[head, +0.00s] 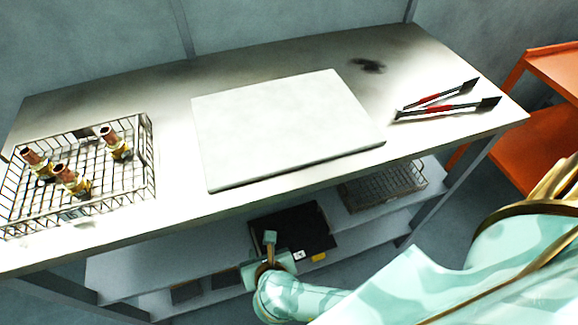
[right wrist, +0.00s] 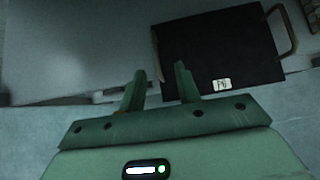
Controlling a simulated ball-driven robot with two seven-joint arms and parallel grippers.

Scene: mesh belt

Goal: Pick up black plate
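The black plate (head: 296,226) lies on the shelf under the steel table, with a small white label and a yellow tag near its front edge. It also shows in the right wrist view (right wrist: 220,50), with a handle at its right end. My right gripper (head: 270,240) is just in front of the plate's near left part in the head view. In the right wrist view its two fingers (right wrist: 158,78) stand apart with nothing between them, close to the plate's near left corner. My left gripper is not in view.
A white board (head: 285,125), red-handled tongs (head: 448,103) and a wire basket (head: 80,175) with several brass fittings stand on the table (head: 190,215). Another wire basket (head: 385,185) sits on the shelf (head: 215,238) right of the plate. An orange cart (head: 545,135) stands at right.

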